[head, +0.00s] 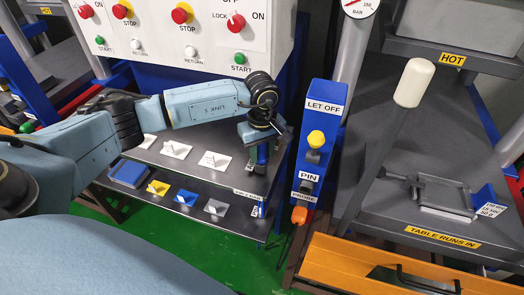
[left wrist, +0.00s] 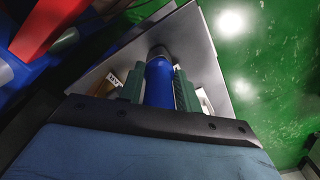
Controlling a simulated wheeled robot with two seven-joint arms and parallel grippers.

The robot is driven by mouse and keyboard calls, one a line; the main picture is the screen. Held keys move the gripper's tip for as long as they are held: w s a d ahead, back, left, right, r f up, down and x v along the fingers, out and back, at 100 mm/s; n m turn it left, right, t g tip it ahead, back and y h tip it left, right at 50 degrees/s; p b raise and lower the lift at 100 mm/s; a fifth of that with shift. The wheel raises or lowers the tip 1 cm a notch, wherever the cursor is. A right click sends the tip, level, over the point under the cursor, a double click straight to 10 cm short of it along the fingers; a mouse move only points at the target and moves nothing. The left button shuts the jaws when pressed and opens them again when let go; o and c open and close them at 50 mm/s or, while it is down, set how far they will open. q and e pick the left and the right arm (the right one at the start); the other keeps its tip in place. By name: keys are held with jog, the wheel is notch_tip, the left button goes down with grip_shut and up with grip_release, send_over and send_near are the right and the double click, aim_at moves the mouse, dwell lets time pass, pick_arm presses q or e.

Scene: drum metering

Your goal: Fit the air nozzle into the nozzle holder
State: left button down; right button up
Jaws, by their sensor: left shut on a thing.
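My left gripper (head: 262,150) is over the right end of the two-tier grey shelf in the head view. It is shut on a blue, rounded body, which I take to be the air nozzle (head: 262,155). In the left wrist view the blue nozzle (left wrist: 158,84) sits between the two green fingers (left wrist: 158,90), pointing away towards a grey plate. A grey round part shows at its far end. The nozzle holder cannot be made out clearly; the gripper and nozzle cover that area. Whether the nozzle touches the plate cannot be told. My right gripper is not in view.
The grey shelf (head: 222,192) carries white, yellow, blue and grey tags. A blue post (head: 318,135) marked LET OFF and PIN, with a yellow knob, stands close right of the gripper. A button panel (head: 200,35) is behind. Green floor (head: 262,268) lies in front.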

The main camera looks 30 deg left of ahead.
pick_arm(q)
jog(key=shift+f+b, duration=0.3)
jog(key=shift+f, duration=0.1)
jog(key=c, duration=0.9)
grip_release()
jog(key=shift+r, duration=0.1)
notch_tip(320, 180, up, 13)
jog(key=shift+r, duration=0.15)
